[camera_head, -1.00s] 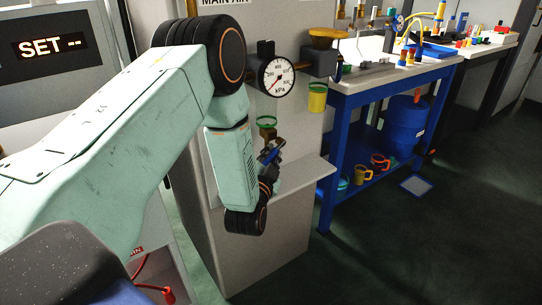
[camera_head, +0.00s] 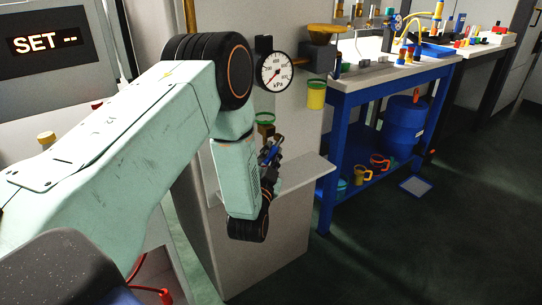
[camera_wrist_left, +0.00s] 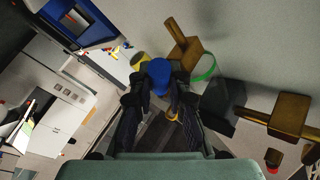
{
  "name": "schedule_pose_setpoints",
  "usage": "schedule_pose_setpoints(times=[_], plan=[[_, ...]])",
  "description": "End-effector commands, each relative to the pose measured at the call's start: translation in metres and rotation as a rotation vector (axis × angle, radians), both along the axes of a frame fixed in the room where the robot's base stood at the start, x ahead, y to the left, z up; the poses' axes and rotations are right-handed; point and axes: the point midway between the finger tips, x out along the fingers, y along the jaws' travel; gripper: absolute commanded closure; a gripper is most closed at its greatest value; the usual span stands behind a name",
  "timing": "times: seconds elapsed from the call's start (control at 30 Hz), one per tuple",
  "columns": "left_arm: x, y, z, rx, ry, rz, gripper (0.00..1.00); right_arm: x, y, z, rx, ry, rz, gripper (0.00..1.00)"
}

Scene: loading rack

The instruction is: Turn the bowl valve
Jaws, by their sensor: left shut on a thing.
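The bowl valve's blue handle (camera_wrist_left: 158,72) sits between the fingertips of my left gripper (camera_wrist_left: 157,88) in the left wrist view. The fingers are shut on it from both sides. Beside it are a brass block with a stem (camera_wrist_left: 184,48) and a green ring (camera_wrist_left: 205,68). In the head view the left gripper (camera_head: 270,158) is at the front of the grey cabinet, below the pressure gauge (camera_head: 274,71). The brass fitting with its green ring (camera_head: 265,118) shows just above it. My own arm and wrist partly hide the valve there. My right gripper is not in view.
A grey ledge (camera_head: 305,175) sticks out under the valve. A yellow cup with a green rim (camera_head: 316,95) hangs right of the gauge. A blue-framed bench (camera_head: 335,150) holds mugs and a blue drum (camera_head: 403,125). The dark floor at right is mostly clear.

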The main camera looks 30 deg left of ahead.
Motion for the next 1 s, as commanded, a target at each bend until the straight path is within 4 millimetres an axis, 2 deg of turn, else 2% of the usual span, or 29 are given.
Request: schedule_pose_setpoints(times=[0.13,0.17,0.43,0.77,0.87,1.0], plan=[[-0.001,0.001,-0.003,-0.002,0.010,0.002,1.00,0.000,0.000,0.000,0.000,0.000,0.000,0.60],[-0.002,0.001,-0.003,-0.002,0.010,0.002,0.83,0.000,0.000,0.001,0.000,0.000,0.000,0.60],[-0.001,0.000,-0.001,-0.001,0.007,0.001,0.60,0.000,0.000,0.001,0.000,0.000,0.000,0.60],[-0.003,-0.001,-0.001,0.000,0.005,0.000,0.60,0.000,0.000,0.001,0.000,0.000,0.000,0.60],[-0.012,-0.004,-0.003,-0.001,0.008,0.000,0.60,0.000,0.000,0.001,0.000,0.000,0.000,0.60],[-0.033,-0.013,-0.007,0.000,0.010,-0.001,0.60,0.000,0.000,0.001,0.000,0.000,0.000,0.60]])
